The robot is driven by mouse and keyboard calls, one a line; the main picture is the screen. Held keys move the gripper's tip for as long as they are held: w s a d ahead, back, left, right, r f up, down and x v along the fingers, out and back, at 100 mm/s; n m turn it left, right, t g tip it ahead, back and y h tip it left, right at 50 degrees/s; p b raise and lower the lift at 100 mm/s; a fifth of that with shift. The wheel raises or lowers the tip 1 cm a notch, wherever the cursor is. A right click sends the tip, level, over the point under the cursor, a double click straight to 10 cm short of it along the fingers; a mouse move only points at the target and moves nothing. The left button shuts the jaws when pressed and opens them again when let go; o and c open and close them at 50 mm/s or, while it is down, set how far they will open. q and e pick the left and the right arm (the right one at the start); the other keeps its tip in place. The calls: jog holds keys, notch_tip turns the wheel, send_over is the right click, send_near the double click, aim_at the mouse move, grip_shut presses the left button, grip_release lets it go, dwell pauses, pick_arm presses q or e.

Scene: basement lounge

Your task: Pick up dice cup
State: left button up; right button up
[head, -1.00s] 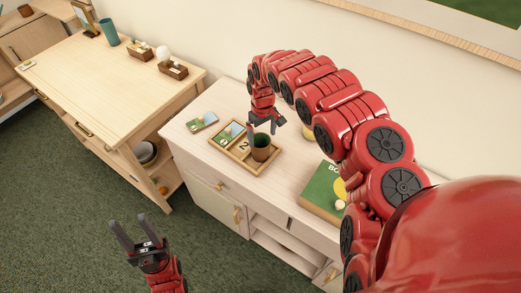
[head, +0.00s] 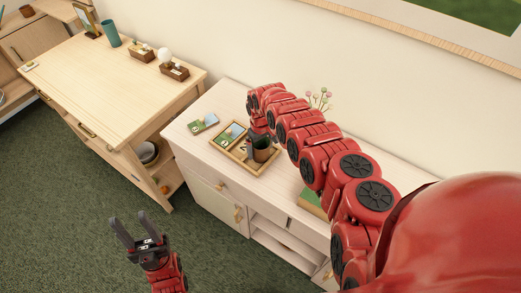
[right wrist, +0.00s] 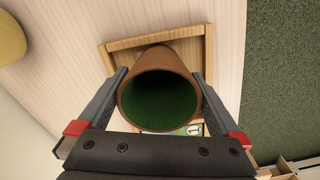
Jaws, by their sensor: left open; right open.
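The dice cup (head: 264,148) is brown with a green inside. It stands upright in the wooden tray (head: 232,156) on the pale cabinet. In the right wrist view the cup (right wrist: 160,98) opens toward the camera, between the two fingers of my right gripper (right wrist: 160,90). The fingers are open on either side of the cup; I cannot tell whether either one touches it. In the head view my right gripper (head: 258,142) is down at the cup and partly hidden by its own arm. My left gripper (head: 129,228) is open and empty, above the green carpet.
Cards lie in the tray, and a small card box (head: 203,123) lies left of it. A green box (head: 312,203) is mostly hidden behind my right arm. Flowers (head: 319,99) stand by the wall. A wooden desk (head: 120,85) stands to the left.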

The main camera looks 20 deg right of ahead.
jog(key=shift+f, duration=0.1)
jog(key=c, duration=1.1)
jog(key=shift+w+r, duration=0.1)
jog(key=shift+r, duration=0.15)
